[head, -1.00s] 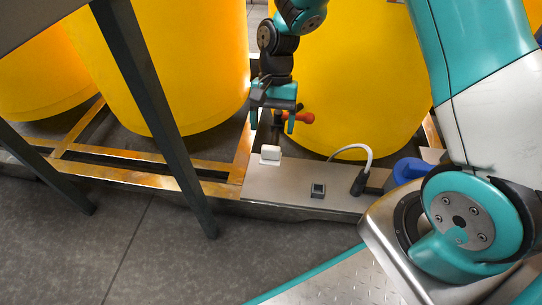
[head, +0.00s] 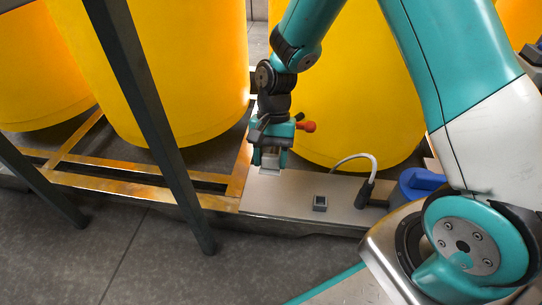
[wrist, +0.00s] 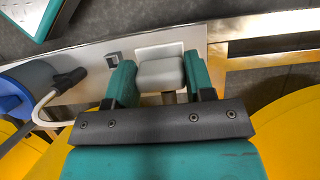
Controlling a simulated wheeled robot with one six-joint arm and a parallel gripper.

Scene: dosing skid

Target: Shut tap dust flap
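A small pale grey, block-like piece with a white plate, likely the dust flap (wrist: 160,73), sits on the flat metal panel. In the head view the flap (head: 270,168) is partly hidden by my gripper (head: 270,158). My gripper points down right over it, with its teal fingers apart. In the wrist view the pale piece shows between the two fingers of my gripper (wrist: 161,80), with no clear contact. Its exact tilt and hinge cannot be made out. A red-handled tap (head: 306,126) shows just behind my gripper.
The metal panel (head: 300,186) also carries a small dark square fitting (head: 320,203) and a plug with a pale cable (head: 364,193). A blue object (head: 420,182) lies at right. Large yellow tanks (head: 345,90) stand behind. A dark post (head: 150,120) rises at left.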

